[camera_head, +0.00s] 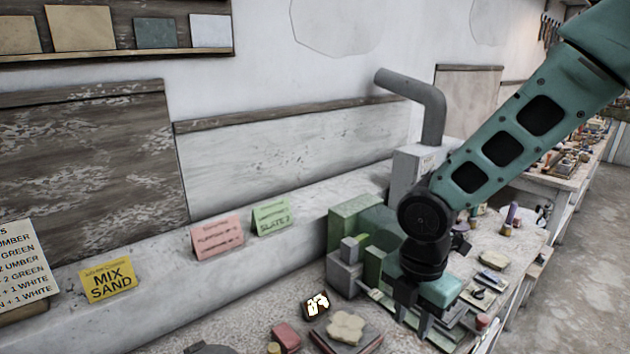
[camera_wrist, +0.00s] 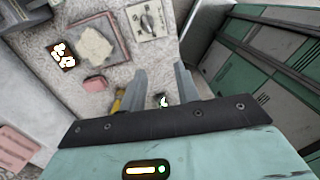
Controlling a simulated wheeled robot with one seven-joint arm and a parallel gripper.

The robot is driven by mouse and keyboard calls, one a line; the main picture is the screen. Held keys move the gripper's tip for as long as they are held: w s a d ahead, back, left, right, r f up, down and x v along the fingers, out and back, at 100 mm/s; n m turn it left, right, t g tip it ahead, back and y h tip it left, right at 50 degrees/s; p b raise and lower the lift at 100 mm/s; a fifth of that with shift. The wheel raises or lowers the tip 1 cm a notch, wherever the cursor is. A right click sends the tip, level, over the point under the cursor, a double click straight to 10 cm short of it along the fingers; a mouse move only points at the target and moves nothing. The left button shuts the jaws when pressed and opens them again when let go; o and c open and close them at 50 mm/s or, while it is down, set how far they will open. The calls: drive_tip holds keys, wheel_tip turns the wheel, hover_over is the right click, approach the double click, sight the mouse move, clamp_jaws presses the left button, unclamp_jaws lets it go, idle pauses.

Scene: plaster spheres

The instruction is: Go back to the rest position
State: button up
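My gripper (camera_wrist: 160,80) shows in the wrist view with its two grey fingers apart and nothing visibly held between them. In the head view my gripper (camera_head: 412,318) points down over the right part of the bench (camera_head: 235,335), beside the green and grey blocks. My teal arm reaches in from the upper right and hides part of the bench behind it. I cannot tell how high the fingertips are above the surface.
Green and grey blocks (camera_head: 342,222) stand close to the left of my gripper. A grey pipe (camera_head: 438,110) rises behind my arm. A yellow card (camera_head: 107,281), a pink card (camera_head: 216,238) and a green card (camera_head: 270,217) stand along the back. A tray (camera_head: 367,346) lies in front.

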drive_tip(key=s+a+r+m, duration=0.2)
drive_tip(key=s+m, duration=0.6)
drive_tip(key=s+a+r+m+y+b, duration=0.1)
drive_tip(key=s+a+r+m, duration=0.1)
drive_tip(key=s+m, duration=0.7)
drive_tip(key=shift+r, duration=0.85)
drive_tip(key=shift+a, duration=0.1)
